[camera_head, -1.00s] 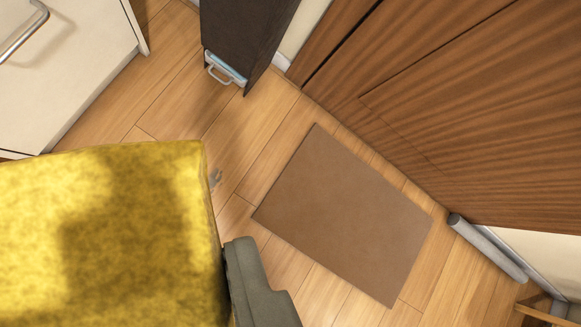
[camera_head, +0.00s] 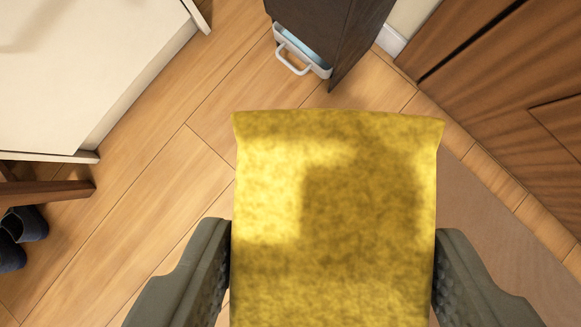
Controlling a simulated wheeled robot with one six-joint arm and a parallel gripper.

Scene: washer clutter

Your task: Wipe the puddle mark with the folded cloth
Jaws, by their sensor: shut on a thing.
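The folded cloth (camera_head: 335,190) is yellow and mottled, and fills the middle and lower part of the view. My gripper (camera_head: 333,265) is shut on the cloth, with one dark grey finger against its left side and one against its right. The cloth is held above the wooden floor and hides much of it. No puddle mark can be made out on the visible floor.
A dark cabinet (camera_head: 345,30) with a white-handled bin (camera_head: 300,55) stands at the top. A white cabinet (camera_head: 80,70) is upper left, dark slippers (camera_head: 25,230) lower left. A brown mat (camera_head: 495,235) lies right, by the wooden door (camera_head: 510,80). Floor (camera_head: 150,210) at left is clear.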

